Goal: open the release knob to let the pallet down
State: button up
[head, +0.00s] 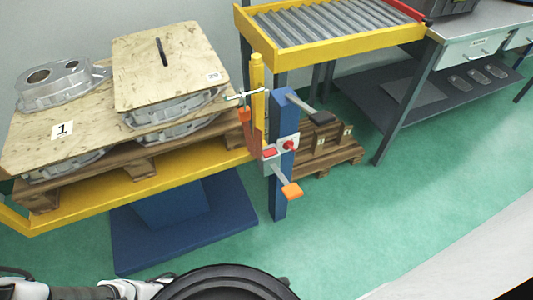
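The pallet (118,173) is wooden and sits raised on a yellow lift frame (140,195) at left. It carries aluminium castings (57,85) between plywood sheets (165,65). A blue post (280,185) stands at the right end of the lift. On it are a red round knob (288,145) on a pale box, an orange-ended lever (291,191), and a black-ended lever (322,117). A thin T-shaped bar (245,95) and an orange part (244,115) are beside the yellow upright. Which of these is the release knob I cannot tell. My gripper is not in view.
A blue base plate (185,240) lies under the lift. A roller conveyor (330,50) with a yellow frame stands behind. A grey workbench (465,30) with a lower shelf is at right. Another wooden pallet (340,158) lies behind the post. Green floor (390,215) is free at right.

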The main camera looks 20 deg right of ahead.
aim_at(289, 145)
jog(key=k+l, duration=0.4)
jog(key=l, duration=0.15)
jog(key=k+l, duration=0.4)
jog(key=l, duration=0.15)
jog(key=k+l, duration=0.35)
jog(key=l, duration=0.2)
jog(key=i, duration=1)
